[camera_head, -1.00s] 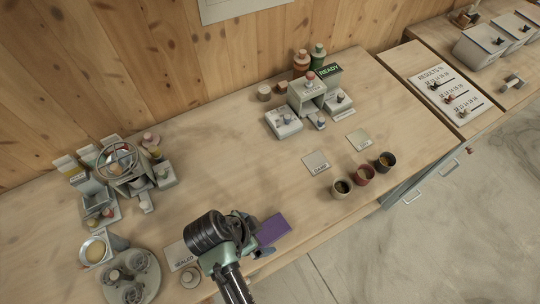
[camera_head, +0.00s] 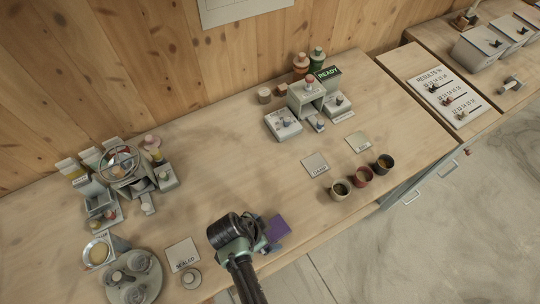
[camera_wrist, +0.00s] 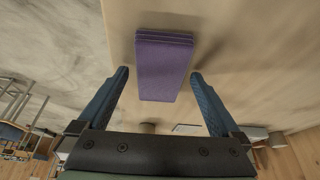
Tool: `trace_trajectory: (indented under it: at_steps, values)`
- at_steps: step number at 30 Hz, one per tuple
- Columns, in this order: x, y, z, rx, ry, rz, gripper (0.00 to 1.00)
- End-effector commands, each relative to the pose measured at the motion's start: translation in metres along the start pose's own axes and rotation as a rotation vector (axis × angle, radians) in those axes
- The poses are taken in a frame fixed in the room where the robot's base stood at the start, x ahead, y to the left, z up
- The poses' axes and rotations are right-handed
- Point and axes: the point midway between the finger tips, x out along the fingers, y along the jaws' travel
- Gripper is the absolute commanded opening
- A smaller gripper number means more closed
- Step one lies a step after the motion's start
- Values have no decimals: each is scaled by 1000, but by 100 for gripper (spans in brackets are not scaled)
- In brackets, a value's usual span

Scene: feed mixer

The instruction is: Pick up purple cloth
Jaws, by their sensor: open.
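The purple cloth (camera_head: 279,227) lies folded flat near the front edge of the workbench, partly hidden by my gripper in the head view. In the wrist view the cloth (camera_wrist: 163,66) shows as a folded stack with its layered edge at the top. My gripper (camera_wrist: 160,80) is open, with one blue finger on each side of the cloth and a gap at both sides. In the head view my gripper (camera_head: 268,243) is over the bench beside the cloth. I cannot tell the exact height of the fingertips above the bench.
A card marked SEALED (camera_head: 183,254) and a round tray (camera_head: 134,281) with several items lie to the left. Three small cups (camera_head: 362,177) stand to the right near the front edge. The bench middle (camera_head: 230,160) is clear.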

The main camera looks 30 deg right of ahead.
Motion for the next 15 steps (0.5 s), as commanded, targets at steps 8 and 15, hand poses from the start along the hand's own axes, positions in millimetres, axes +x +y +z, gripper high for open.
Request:
trace_trajectory:
  at_steps: [8, 15]
  values:
    - [0, 0, 0, 0, 0, 0, 53]
    - [0, 0, 0, -1, 0, 0, 20]
